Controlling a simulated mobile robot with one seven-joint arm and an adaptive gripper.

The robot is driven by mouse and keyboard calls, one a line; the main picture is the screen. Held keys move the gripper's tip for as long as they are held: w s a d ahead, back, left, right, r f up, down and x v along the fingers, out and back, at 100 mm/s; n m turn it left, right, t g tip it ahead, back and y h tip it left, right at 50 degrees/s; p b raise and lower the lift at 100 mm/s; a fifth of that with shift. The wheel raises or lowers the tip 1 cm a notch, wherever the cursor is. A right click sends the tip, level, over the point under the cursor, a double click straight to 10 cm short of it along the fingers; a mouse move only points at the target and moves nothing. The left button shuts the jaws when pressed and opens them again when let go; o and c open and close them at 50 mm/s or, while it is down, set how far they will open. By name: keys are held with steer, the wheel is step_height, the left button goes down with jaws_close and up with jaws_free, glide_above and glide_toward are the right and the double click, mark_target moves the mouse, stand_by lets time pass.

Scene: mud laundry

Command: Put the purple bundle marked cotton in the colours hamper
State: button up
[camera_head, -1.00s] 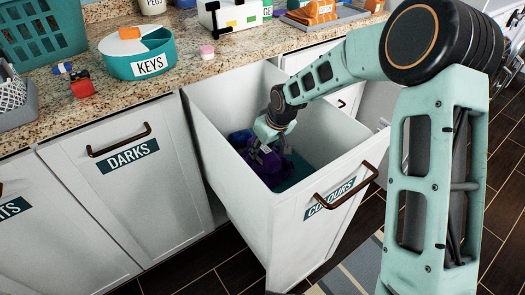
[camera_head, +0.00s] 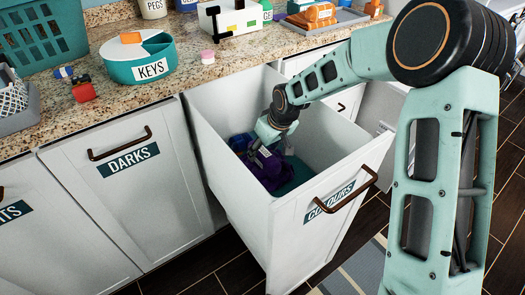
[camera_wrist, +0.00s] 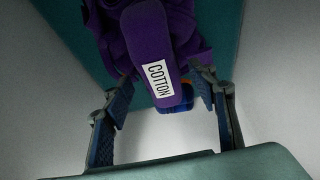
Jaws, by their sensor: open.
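The purple bundle (camera_head: 266,168) lies inside the pulled-out colours hamper (camera_head: 322,217). In the wrist view the bundle (camera_wrist: 150,35) shows its white COTTON label, and its near end lies between and beyond the fingertips. My gripper (camera_head: 262,146) is down inside the hamper, just above the bundle. In the wrist view my gripper (camera_wrist: 165,95) has its two fingers spread wide with a gap to the label end. Whether a finger touches the cloth is hard to tell.
Blue cloth (camera_head: 240,141) lies beside the bundle in the hamper, with a teal surface (camera_head: 297,176) below. The darks drawer (camera_head: 130,190) is closed on the left. The counter (camera_head: 120,100) above holds a keys bowl (camera_head: 140,60), a teal basket (camera_head: 40,40) and a tray.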

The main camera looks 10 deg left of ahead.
steer(key=p+v, duration=0.2)
steer(key=v, duration=0.8)
steer(key=shift+r+p, duration=0.2)
steer(key=shift+p, duration=0.1)
